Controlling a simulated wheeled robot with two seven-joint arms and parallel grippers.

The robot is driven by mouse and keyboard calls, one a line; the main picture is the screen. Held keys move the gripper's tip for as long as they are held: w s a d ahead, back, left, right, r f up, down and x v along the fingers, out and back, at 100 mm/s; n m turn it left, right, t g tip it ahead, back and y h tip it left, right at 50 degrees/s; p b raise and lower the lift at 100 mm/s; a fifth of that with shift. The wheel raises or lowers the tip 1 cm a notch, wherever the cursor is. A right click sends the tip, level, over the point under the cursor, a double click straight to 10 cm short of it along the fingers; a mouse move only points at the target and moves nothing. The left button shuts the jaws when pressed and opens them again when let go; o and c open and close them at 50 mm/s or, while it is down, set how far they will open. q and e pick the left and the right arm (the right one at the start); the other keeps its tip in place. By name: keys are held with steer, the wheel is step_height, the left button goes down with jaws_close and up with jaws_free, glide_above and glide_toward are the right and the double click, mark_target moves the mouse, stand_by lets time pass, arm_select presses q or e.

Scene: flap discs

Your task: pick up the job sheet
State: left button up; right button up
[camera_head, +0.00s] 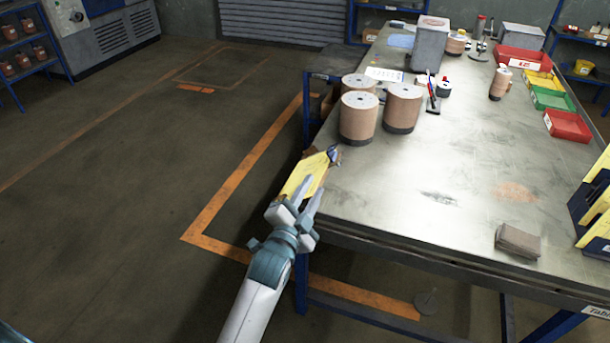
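A yellow sheet (307,172), which looks like the job sheet, lies at the left edge of the table (400,190), partly over that edge. A small dark blue and silver item (333,153) sits at its far corner. My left gripper (309,190) is at the near end of the sheet, its fingers pointing away toward it. A gap shows between the two fingers. One finger overlaps the sheet in the picture; I cannot tell whether they touch. The near part of the sheet is hidden by the gripper. My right gripper is not in view.
Three brown cylinders (358,117) stand just beyond the sheet. A white printed sheet (384,74) lies farther back. Red, yellow and green bins (568,126) line the right side. A brown block (518,241) lies near the front edge. The middle of the tabletop is mostly clear.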

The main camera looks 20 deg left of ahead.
mark_target(315, 183)
arm_select(q)
steer(key=shift+w+d+f+p, duration=0.1)
steer(key=shift+w+p, duration=0.25)
steer(key=shift+w, duration=1.2)
jaws_close()
